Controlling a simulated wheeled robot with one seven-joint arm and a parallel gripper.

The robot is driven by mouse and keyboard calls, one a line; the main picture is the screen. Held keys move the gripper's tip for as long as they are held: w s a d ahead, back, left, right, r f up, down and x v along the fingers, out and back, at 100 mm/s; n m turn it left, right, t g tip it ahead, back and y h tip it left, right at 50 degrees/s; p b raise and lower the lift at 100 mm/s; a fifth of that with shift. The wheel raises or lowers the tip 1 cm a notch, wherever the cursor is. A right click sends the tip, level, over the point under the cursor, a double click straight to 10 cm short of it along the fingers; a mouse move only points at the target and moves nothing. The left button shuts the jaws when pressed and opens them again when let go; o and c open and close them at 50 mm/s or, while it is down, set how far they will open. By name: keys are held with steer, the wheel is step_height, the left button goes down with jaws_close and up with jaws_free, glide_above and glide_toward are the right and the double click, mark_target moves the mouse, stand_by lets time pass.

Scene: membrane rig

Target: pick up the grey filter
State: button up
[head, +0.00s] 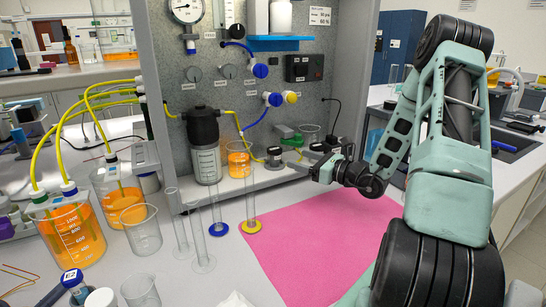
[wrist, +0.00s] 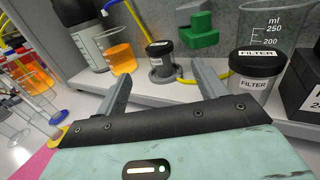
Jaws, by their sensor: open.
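A small dark-grey canister labelled FILTER (wrist: 160,60) stands upright on a round grey base on the rig's shelf in the wrist view. It also shows small in the head view (head: 274,156). A second, larger jar (wrist: 254,72) with a black lid and white labels marked FILTER stands to its right. My gripper (wrist: 164,84) is open and empty. Its two fingers point toward the shelf, with the grey canister seen beyond and between them, apart from both. In the head view my gripper (head: 312,162) is at the shelf's right part.
A green block (wrist: 198,32) sits behind the canister. A clear beaker (wrist: 272,30) and a black box (wrist: 300,88) stand at right. A beaker of orange liquid (head: 238,160) and yellow tubing are to the left. A pink mat (head: 310,245) lies clear in front.

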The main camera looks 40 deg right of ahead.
mark_target(279, 153)
steer(key=p+x, duration=0.1)
steer(key=x, duration=0.7)
steer(key=shift+w+a, duration=0.15)
steer(key=shift+w, duration=0.25)
steer(key=c, duration=1.1)
